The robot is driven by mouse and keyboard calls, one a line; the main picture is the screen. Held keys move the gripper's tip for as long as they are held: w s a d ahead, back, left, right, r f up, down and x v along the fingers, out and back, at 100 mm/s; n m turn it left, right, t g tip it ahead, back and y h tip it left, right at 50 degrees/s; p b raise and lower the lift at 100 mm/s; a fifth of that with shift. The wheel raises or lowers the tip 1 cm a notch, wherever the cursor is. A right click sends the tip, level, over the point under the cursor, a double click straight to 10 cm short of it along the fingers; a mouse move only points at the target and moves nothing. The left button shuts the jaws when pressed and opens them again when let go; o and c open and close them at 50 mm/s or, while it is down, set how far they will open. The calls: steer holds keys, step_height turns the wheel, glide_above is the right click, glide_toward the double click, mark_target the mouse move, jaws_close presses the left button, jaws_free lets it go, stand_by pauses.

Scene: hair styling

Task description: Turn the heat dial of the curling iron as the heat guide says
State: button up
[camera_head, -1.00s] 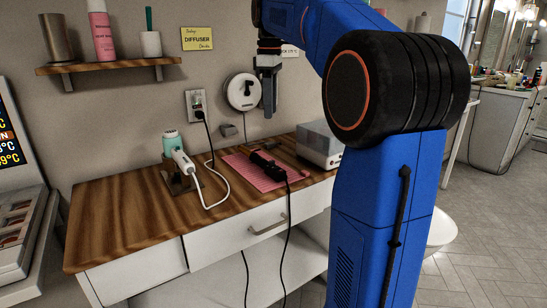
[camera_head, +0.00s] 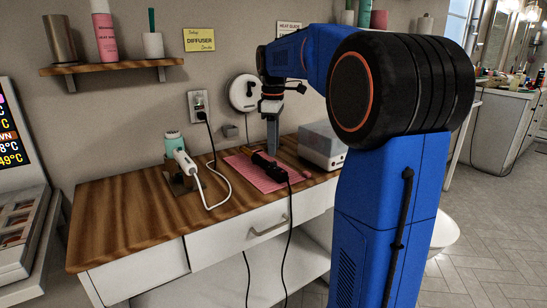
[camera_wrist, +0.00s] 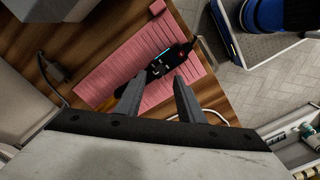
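The black curling iron (camera_head: 268,166) lies on a pink mat (camera_head: 281,183) on the wooden table. In the wrist view, the curling iron (camera_wrist: 166,64) shows a small lit blue display and a red spot; I cannot make out the dial setting. My gripper (camera_head: 272,150) points down just behind the iron in the head view. In the wrist view, my gripper's fingers (camera_wrist: 158,80) stand apart with nothing between them, near the iron's body.
A white hair dryer (camera_head: 187,162) stands in a holder at the table's left. A grey-white box (camera_head: 323,145) sits right of the mat. Cords run from the wall outlet (camera_head: 199,104) and over the front edge. A colour board (camera_head: 10,130) with temperatures stands at far left.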

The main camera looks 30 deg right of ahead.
mark_target(274, 162)
steer(key=shift+f, duration=2.35)
jaws_close()
